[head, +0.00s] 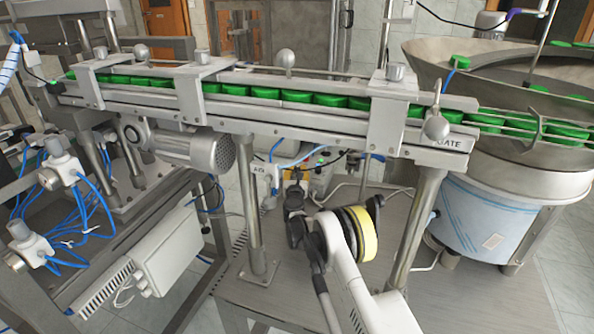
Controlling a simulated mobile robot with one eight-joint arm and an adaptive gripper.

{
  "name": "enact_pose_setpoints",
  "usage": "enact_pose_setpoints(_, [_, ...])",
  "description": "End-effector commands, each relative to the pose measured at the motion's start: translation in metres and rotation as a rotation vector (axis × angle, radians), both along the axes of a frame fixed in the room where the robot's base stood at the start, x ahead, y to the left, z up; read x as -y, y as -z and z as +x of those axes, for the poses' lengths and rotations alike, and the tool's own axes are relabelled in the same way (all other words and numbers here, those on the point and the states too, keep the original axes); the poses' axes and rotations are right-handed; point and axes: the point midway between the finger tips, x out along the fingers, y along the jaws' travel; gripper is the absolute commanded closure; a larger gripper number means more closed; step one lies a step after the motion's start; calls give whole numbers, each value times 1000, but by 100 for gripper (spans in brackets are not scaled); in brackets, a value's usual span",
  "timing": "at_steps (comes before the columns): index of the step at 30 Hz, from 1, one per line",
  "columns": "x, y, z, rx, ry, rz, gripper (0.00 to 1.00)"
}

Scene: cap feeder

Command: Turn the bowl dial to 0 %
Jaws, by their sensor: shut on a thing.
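My gripper (294,182) is dark and small in the head view, below the conveyor. It reaches up to the front of a pale control box (320,180) and appears shut on the bowl dial there. The fingers and wrist cover the dial, so its pointer and scale cannot be read. The box has a small green light near its top. The vibratory bowl (430,55) stands at the right on a round silver-blue base (490,215).
A second labelled box (264,181) stands just left of my gripper. The conveyor (270,118), carrying green caps, runs above. Metal legs (250,205) and (418,225) stand either side of my arm. The grey tabletop (265,300) is mostly clear in front.

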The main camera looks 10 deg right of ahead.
Motion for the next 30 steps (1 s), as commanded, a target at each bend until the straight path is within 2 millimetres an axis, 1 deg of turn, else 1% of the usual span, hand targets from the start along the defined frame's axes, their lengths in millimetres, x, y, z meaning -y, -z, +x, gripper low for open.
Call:
enact_pose_setpoints(6, [5,-1,0,0,-173,0,100])
enact_pose_setpoints(13, [5,-1,0,0,-353,0,100])
enact_pose_setpoints(18, [4,0,0,0,-389,0,100])
enact_pose_setpoints(25, [4,-1,0,0,-388,0,100])
enact_pose_setpoints(26, [4,-1,0,0,-387,0,69])
enact_pose_setpoints(27, [4,-1,0,0,-387,0,56])
enact_pose_setpoints(28, [4,-1,0,0,-387,0,55])
enact_pose_setpoints(30, [4,0,0,0,-387,0,55])
